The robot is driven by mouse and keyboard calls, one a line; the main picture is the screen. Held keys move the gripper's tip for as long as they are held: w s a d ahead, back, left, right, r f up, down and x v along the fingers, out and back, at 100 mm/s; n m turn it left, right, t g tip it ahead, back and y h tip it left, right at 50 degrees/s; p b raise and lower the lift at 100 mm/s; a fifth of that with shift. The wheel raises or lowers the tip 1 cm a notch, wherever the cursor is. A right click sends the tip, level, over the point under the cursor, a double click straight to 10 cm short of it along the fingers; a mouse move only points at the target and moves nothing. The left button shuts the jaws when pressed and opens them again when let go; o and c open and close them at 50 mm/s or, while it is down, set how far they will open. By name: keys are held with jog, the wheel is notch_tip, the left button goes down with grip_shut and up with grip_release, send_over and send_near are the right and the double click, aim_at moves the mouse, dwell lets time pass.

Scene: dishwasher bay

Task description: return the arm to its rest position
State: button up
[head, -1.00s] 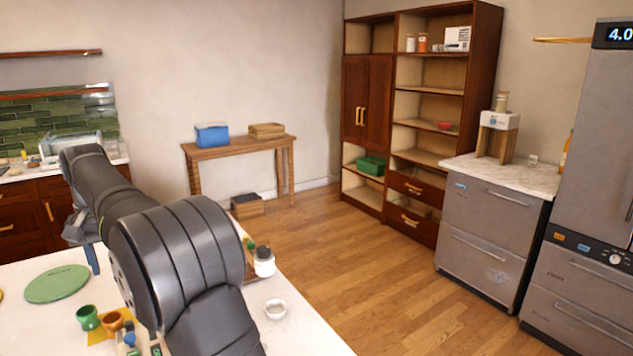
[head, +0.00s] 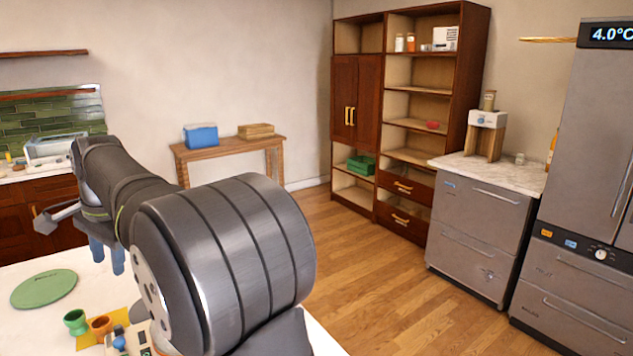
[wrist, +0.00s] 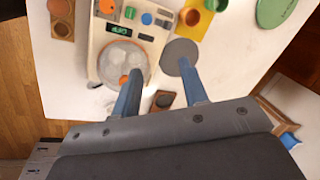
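My arm (head: 215,265) rises across the lower left of the head view, its rounded grey joint large in front. My gripper (head: 107,262) points down over the white table (head: 40,315) at the left. In the wrist view my gripper (wrist: 160,85) shows two blue fingers well apart, with nothing held between them. They are above the tabletop, near a cream scale-like device (wrist: 125,45) with a lit display and a flat grey disc (wrist: 180,57).
A green plate (head: 44,288), a green cup (head: 76,321) and an orange cup (head: 101,327) stand on the table. A wooden side table (head: 225,149), tall shelf unit (head: 380,150) and grey drawer unit (head: 470,245) stand farther back. The wooden floor (head: 370,290) between is clear.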

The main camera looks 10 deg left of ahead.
jog(key=shift+s+d+r+m, duration=0.15)
jog(key=shift+d+m, duration=0.15)
jog(key=shift+m, duration=0.3)
jog(key=o, duration=1.3)
jog(key=a+f+m, duration=0.1)
jog(key=f, duration=0.3)
jog(key=w+a+f+m+y, duration=0.1)
jog(key=a+f+m, duration=0.1)
jog(key=f, duration=0.3)
jog(key=w+a+f+m, duration=0.1)
jog(key=f+m, duration=0.1)
jog(key=f, duration=0.2)
jog(key=shift+w+a+f+t+y, duration=0.1)
jog(key=shift+a+f+t+y, duration=0.15)
jog(key=shift+f+t+y, duration=0.05)
jog(key=v, duration=1)
jog(key=shift+d, duration=0.1)
